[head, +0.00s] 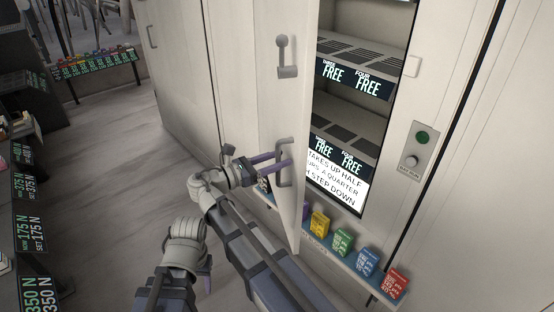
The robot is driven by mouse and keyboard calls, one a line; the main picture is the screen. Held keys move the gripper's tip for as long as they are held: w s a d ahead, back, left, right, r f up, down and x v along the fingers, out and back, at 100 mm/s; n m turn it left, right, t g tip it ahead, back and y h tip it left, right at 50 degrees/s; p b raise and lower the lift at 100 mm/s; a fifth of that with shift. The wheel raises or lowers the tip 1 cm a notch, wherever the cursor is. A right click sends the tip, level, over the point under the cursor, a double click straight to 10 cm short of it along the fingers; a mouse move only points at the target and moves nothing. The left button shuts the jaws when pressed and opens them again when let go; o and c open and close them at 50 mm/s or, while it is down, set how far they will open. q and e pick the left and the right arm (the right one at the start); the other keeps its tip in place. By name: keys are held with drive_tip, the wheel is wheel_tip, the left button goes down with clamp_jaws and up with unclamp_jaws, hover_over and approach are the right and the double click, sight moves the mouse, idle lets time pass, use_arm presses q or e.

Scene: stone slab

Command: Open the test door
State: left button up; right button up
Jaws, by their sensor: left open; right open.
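The door (275,110) is a pale grey panel standing ajar, swung out from the cabinet front, with a lit opening to its right. It carries a grey D-shaped pull handle (284,178) low down and a small lever latch (285,62) higher up. My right gripper (286,167) is at the pull handle with its purple fingers open; the fingers reach to the handle, and I cannot tell if they touch it. My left gripper (206,278) is lower left, apart from the door, with a purple finger showing; the rest is partly hidden behind its wrist.
Inside the opening are dark slotted shelves (360,52) with "FREE" labels and a white text sign (337,180). A ledge (330,257) below holds several coloured boxes. A panel with a green button (422,137) is at right. Grey floor (110,140) is clear at left, beside dark display racks.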

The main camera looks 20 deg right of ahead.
drive_tip(key=p, duration=1)
approach(292, 124)
drive_tip(key=d, duration=0.5)
drive_tip(key=shift+w+d, duration=0.15)
drive_tip(key=shift+w, duration=0.25)
